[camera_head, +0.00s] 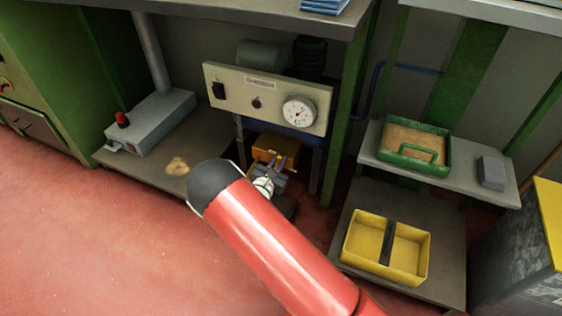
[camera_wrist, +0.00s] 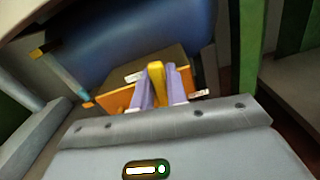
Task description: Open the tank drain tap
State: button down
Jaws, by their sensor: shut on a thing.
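The blue tank (camera_wrist: 150,40) fills the upper part of the wrist view. In the head view a strip of blue (camera_head: 300,138) shows under the gauge panel. A yellow tap handle (camera_wrist: 157,82) stands upright in the wrist view, in front of an orange and dark block beneath the tank. My gripper (camera_wrist: 160,88) has its two lilac fingers closed on either side of this handle. In the head view my gripper (camera_head: 283,166) is low under the panel, in front of an orange box (camera_head: 275,150). My arm hides part of that area. The tap's outlet is not clearly visible.
A cream panel (camera_head: 235,92) with a gauge is above my gripper. A green bench leg (camera_head: 350,100) stands to its right. A grey device with a red button (camera_head: 150,122) sits on the low shelf to the left. A yellow tray (camera_head: 362,240) is at the lower right.

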jog(key=shift+w+a+n, duration=0.1)
jog(key=shift+a+n, duration=0.2)
jog(key=shift+n, duration=0.5)
jog(key=c, duration=1.4)
grip_release()
jog(key=v, duration=0.7)
jog(key=shift+s+a+p, duration=0.15)
jog(key=shift+s+p, duration=0.2)
jog(key=shift+p, duration=0.05)
